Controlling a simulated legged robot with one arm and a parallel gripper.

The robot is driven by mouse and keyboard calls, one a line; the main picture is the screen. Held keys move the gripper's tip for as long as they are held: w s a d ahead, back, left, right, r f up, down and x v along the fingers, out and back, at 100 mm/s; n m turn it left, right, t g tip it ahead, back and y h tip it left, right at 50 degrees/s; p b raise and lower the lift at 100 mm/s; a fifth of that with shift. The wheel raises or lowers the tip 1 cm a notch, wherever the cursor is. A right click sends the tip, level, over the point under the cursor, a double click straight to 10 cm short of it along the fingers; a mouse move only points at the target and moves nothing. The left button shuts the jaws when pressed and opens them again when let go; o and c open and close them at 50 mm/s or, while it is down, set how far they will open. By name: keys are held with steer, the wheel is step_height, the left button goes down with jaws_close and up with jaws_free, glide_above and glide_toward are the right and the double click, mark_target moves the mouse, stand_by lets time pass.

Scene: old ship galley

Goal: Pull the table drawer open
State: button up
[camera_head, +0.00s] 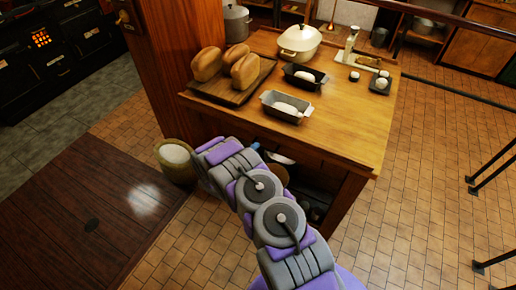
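The wooden table (345,135) stands ahead of me, its top seen from above. Its front side (310,160) faces me and is in shadow. I cannot make out the drawer or a handle there; my arm covers much of the left part of this side. My arm reaches from the bottom of the picture up and left to the table's front left. Its far end, at my gripper (209,146), is close to the table front in the picture. No fingers can be told apart, and I cannot tell whether it touches the table.
Bread loaves lie on a board (212,92); loaf tins (288,107) and a pot (300,40) stand on the table. A wooden post (165,60) rises at its left, with a pale-filled tub (176,160) below. Tiled floor at right is clear up to metal rails (490,155).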

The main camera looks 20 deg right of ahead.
steer(key=x, duration=0.4)
steer(key=shift+s+d+b, duration=0.1)
steer(key=shift+d+b, duration=0.2)
steer(key=shift+a, duration=0.1)
steer(key=shift+a, duration=0.15)
steer(key=shift+c, duration=0.2)
jaws_close()
